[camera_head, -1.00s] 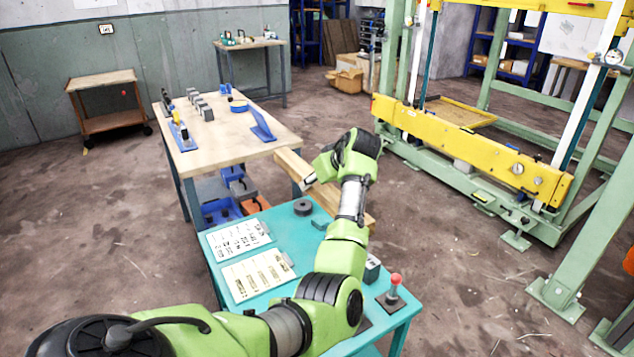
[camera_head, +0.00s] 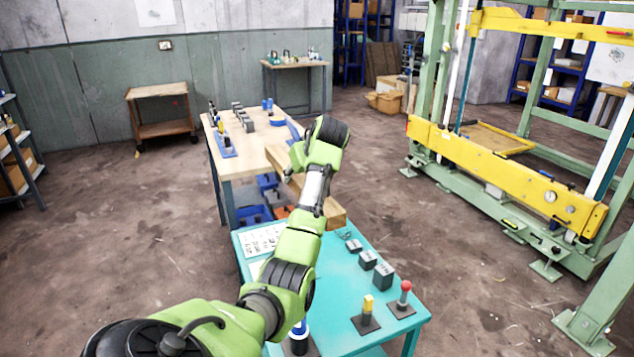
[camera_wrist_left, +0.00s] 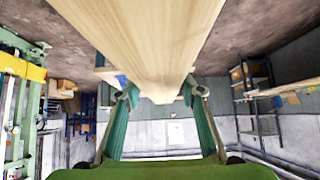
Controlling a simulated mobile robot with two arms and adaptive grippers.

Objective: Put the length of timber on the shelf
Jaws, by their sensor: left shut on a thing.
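The length of timber (camera_wrist_left: 150,40) is a pale, straight beam. It fills the top middle of the left wrist view, between the fingers of my left gripper (camera_wrist_left: 160,93). In the head view the timber (camera_head: 335,216) shows partly behind my left arm, above the gap between the wooden and teal tables. My left gripper (camera_head: 291,172) is shut on it; its fingertips are mostly hidden there. A grey shelf (camera_head: 22,150) with boxes stands at the far left. Blue shelves (camera_head: 352,45) stand at the back; I cannot tell which shelf is meant. My right gripper is not in view.
A wooden-topped workbench (camera_head: 240,160) with tools stands ahead. A teal table (camera_head: 345,285) with small blocks and posts is below my arm. A yellow and green press frame (camera_head: 500,170) stands at right. The floor between the grey shelf and the workbench is clear.

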